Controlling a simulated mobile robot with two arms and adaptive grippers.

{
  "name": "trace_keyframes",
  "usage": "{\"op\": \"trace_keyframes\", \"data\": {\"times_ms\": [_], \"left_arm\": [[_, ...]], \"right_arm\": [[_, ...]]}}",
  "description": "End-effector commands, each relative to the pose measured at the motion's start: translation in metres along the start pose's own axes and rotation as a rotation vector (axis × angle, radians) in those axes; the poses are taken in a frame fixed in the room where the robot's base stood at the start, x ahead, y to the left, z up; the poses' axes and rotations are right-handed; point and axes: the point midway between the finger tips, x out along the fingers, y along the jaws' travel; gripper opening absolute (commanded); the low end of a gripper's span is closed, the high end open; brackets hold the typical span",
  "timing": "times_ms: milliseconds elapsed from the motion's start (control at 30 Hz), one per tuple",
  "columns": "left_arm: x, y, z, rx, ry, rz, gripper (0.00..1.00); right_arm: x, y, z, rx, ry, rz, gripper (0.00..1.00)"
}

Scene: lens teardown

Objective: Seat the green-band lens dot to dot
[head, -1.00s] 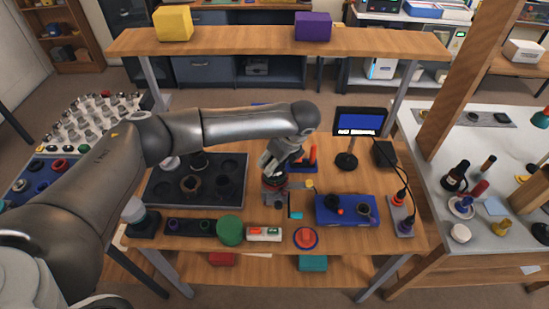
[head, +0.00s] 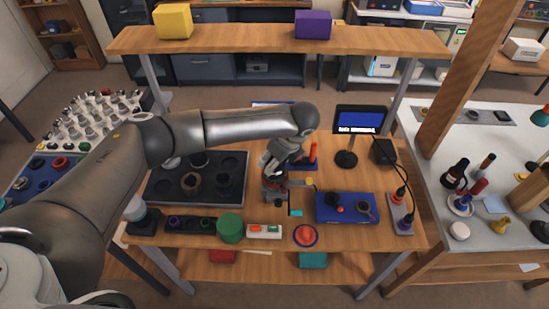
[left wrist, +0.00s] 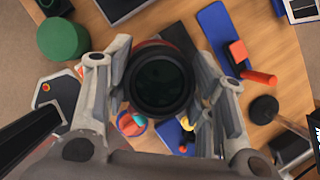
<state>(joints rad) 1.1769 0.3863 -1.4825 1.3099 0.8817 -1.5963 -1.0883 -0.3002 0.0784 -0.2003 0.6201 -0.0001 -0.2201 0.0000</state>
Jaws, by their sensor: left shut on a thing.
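My left gripper (left wrist: 162,92) is shut on a dark round lens (left wrist: 162,78), seen end-on between the fingers in the left wrist view. No green band or dot can be made out on it. In the head view the gripper (head: 274,170) points down over a small red-and-grey fixture (head: 270,193) at the middle of the bench. A red part (left wrist: 172,45) shows behind the lens in the wrist view. The fingers and lens hide much of the fixture, so I cannot tell whether the lens touches it. My right gripper is not in view.
A dark tray (head: 237,200) with round parts lies left of the fixture. A green cylinder (head: 230,228), a white box with coloured buttons (head: 264,231) and a red-and-blue disc (head: 305,236) stand in front. A blue box (head: 345,217) and a small screen (head: 358,121) are to the right.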

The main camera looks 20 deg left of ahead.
Motion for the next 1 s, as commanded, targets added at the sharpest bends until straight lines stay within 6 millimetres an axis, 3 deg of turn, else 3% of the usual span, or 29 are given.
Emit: {"op": "trace_keyframes", "data": {"times_ms": [67,100,267,667,767,1000], "left_arm": [[-0.001,-0.001,0.0,0.0,-0.001,-0.001,0.17],[-0.001,0.0,0.0,0.0,-0.001,-0.001,0.55],[-0.001,0.0,0.0,0.0,0.0,-0.001,0.76],[-0.005,0.0,0.0,0.001,0.001,0.0,0.76],[-0.018,0.0,0.0,0.002,0.001,-0.001,0.76],[-0.069,-0.001,0.0,0.001,0.0,-0.004,0.76]], "right_arm": [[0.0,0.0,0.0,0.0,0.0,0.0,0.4],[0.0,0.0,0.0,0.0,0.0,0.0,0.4],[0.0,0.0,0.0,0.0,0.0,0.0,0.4],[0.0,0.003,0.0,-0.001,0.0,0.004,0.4],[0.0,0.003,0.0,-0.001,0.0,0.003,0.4],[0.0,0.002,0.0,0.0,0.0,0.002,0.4]]}}
